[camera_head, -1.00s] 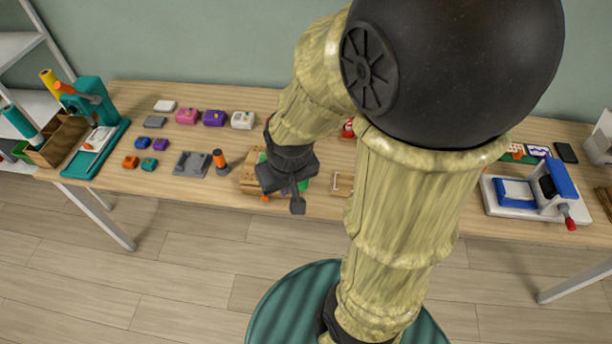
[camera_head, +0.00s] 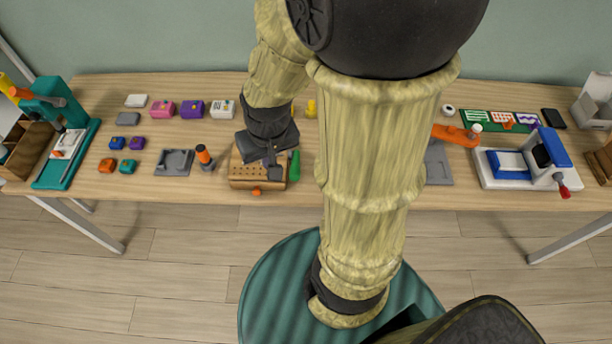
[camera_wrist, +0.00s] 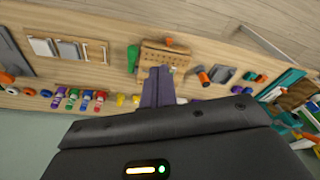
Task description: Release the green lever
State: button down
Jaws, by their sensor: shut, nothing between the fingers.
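A green lever (camera_head: 294,166) stands at the right side of a wooden block (camera_head: 242,183) with rows of holes and an orange knob (camera_head: 257,191) on its front. In the wrist view the green lever (camera_wrist: 133,58) lies left of the block (camera_wrist: 180,59). My gripper (camera_head: 272,172) is over the block, just left of the lever, with its fingers together and empty. The closed fingers (camera_wrist: 158,72) cover part of the block in the wrist view. I cannot tell the exact height of the fingertips, and no contact with the lever shows.
A grey tray (camera_head: 175,162) and an orange-topped post (camera_head: 204,156) stand left of the block. Small colored boxes lie farther left and behind. A teal press (camera_head: 52,180) is at the far left. A blue-and-white vise (camera_head: 520,184) stands right. My arm hides the table's middle.

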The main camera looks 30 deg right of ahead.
jog(key=w+d+f+m+g+y+b, duration=0.2)
jog(key=d+f+m+y+b, duration=0.3)
jog(key=d+f+m, duration=0.65)
jog(key=m+t+y+b, duration=0.3)
jog(key=m+b, duration=0.3)
jog(key=m, duration=0.7)
send_near(295, 165)
jog(key=s+d+f, duration=0.2)
jog(key=s+f, duration=0.1)
jog(key=s, duration=0.1)
jog(key=shift+s+a+r, duration=0.1)
jog(key=shift+a+r, duration=0.1)
jog(key=shift+r, duration=0.1)
jog(key=x, duration=1)
jog(key=shift+a, duration=0.15)
jog(key=shift+r+y+p, duration=0.4)
jog(key=shift+r+p, duration=0.05)
jog(key=shift+p, duration=0.7)
